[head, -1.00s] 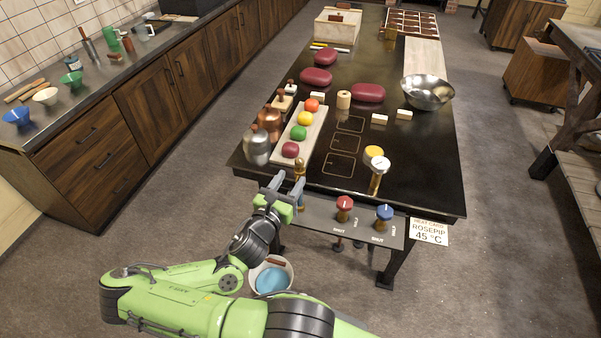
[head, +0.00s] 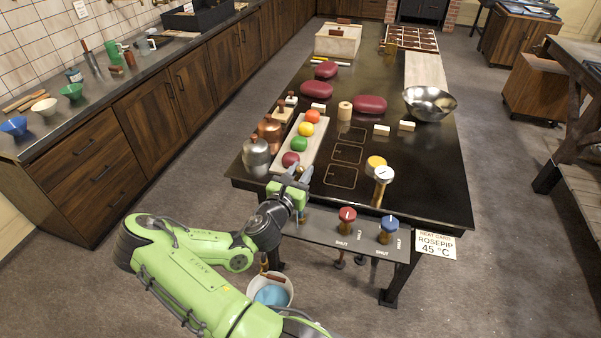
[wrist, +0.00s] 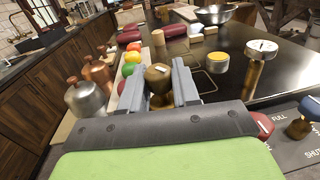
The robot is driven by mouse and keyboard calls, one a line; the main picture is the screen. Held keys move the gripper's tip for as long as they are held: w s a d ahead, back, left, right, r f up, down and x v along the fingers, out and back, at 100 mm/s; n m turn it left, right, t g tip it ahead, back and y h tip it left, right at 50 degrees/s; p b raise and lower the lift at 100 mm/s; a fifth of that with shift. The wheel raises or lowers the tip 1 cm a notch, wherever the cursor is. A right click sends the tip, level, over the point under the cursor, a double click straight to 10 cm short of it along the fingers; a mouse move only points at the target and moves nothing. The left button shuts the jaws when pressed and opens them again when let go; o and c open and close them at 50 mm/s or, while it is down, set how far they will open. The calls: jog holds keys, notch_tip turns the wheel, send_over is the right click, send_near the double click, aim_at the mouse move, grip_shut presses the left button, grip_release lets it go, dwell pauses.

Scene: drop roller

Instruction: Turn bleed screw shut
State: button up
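The bleed screw is most likely the brass knob (wrist: 158,80) with a pale mark on top, seen in the wrist view. It stands upright between the two grey fingers of my gripper (wrist: 160,68). The fingers are apart on its left and right, with what look like narrow gaps; contact cannot be made out. In the head view my gripper (head: 298,174) is at the table's front edge, left of the valve panel (head: 330,228), and hides the knob.
A red valve knob (head: 347,214) and a blue one (head: 389,222) stand on the panel to the right. A white-faced gauge (head: 383,174) stands behind them. A tray of coloured balls (head: 300,144) and metal pots (head: 257,152) are close behind my gripper. A bucket (head: 270,290) is below.

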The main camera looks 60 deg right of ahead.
grip_shut()
jog(key=shift+p, duration=0.3)
jog(key=shift+r+m+g+p, duration=0.15)
jog(key=shift+m+g+p, duration=0.45)
jog(key=shift+g+p, duration=0.25)
jog(key=shift+c, duration=2.3)
grip_release()
jog(key=shift+m+g+p, duration=0.7)
jog(key=shift+g, duration=0.35)
jog(key=m+g, duration=0.1)
jog(key=m+g+y, duration=0.1)
jog(key=g, duration=0.1)
jog(key=shift+f+g, duration=0.2)
jog(key=shift+g, duration=0.1)
grip_shut()
jog(key=shift+m+g+y, duration=1.2)
jog(key=shift+m+g, duration=0.3)
jog(key=shift+g, duration=0.4)
